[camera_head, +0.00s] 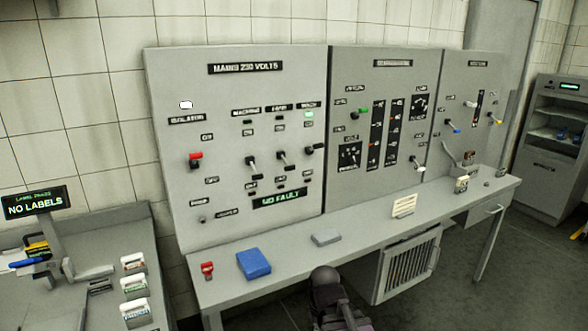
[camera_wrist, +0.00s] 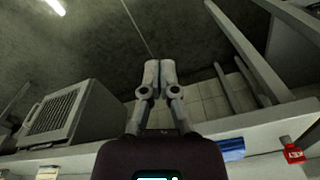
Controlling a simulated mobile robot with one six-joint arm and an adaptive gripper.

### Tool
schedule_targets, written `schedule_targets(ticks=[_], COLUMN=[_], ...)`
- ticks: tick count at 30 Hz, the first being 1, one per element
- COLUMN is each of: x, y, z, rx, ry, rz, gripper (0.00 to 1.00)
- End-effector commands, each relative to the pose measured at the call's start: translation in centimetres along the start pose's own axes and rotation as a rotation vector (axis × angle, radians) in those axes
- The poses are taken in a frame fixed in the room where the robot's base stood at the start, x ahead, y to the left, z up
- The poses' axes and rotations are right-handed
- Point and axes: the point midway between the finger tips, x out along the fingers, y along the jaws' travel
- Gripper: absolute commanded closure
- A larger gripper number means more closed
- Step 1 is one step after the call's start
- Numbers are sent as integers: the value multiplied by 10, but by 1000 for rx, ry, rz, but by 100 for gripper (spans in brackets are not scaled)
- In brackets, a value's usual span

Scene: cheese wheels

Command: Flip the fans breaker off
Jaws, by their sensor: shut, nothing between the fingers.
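The grey mains panel (camera_head: 230,90), headed "MAINS 230 VOLTS", stands upright at the back of the bench in the head view. Three black-knobbed breaker levers are in a row on it. The middle one, the fans breaker (camera_head: 283,157), sits under a small label that seems to read "FANS". Its exact up or down position is hard to tell. The machine breaker (camera_head: 253,166) is left of it and another lever (camera_head: 315,149) right. My gripper (camera_wrist: 159,66) is shut and empty in the wrist view, away from the panel. In the head view my arm is low at the bottom centre.
A red-handled isolator (camera_head: 195,157) is left of the breakers. A "NO FAULT" display (camera_head: 278,199) is below them. A vented cabinet (camera_head: 408,265) hangs underneath.

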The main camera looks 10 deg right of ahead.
Motion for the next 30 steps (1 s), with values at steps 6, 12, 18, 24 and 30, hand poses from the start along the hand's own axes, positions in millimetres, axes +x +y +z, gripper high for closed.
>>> schedule_targets(ticks=[6,12,18,24,30], x=[-31,-78,-136,-201,-267], y=[-8,-18,-22,-15,3], z=[-39,-96,-160,-220,-274], rx=[75,222,411,617,831], ry=[95,239,388,521,634], rz=[-89,-241,-424,-615,-807], gripper=[100,100,100,100,100])
